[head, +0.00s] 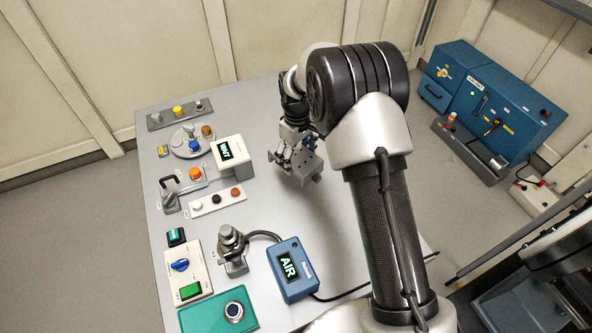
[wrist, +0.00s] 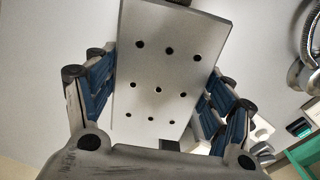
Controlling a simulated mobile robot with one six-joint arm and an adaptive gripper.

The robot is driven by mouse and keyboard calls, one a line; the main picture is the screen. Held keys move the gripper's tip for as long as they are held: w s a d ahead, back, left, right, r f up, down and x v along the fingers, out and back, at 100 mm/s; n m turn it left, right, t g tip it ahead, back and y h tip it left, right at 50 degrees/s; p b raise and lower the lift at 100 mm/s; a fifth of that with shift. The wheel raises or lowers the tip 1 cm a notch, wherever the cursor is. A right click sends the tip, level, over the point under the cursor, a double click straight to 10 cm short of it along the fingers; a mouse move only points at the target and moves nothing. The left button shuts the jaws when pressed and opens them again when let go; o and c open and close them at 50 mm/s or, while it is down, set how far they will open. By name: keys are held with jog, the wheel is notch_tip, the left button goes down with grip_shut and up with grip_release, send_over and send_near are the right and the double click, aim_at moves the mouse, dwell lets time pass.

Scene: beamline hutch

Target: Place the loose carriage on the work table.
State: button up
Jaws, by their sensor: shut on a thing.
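The loose carriage is a grey metal plate with rows of dark holes. It fills the middle of the wrist view (wrist: 160,68) and shows in the head view (head: 307,163), below my forearm. My gripper (head: 291,150) is shut on the carriage, with blue-padded fingers on both of its sides in the wrist view. The carriage is over the right part of the grey work table (head: 270,205); I cannot tell whether it touches the top. My gripper and arm partly hide the carriage in the head view.
On the table's left stand sample holders, a white display box (head: 230,151), a button strip (head: 216,201) and a switch box (head: 187,272). A blue AIR meter (head: 290,270) and a teal mat (head: 205,318) lie in front. Blue equipment (head: 505,105) stands at the back right.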

jog(key=shift+w+f+b, duration=0.1)
jog(key=shift+f+b, duration=0.5)
jog(key=shift+f, duration=2.2)
jog(key=shift+f, duration=0.2)
jog(key=o, duration=1.6)
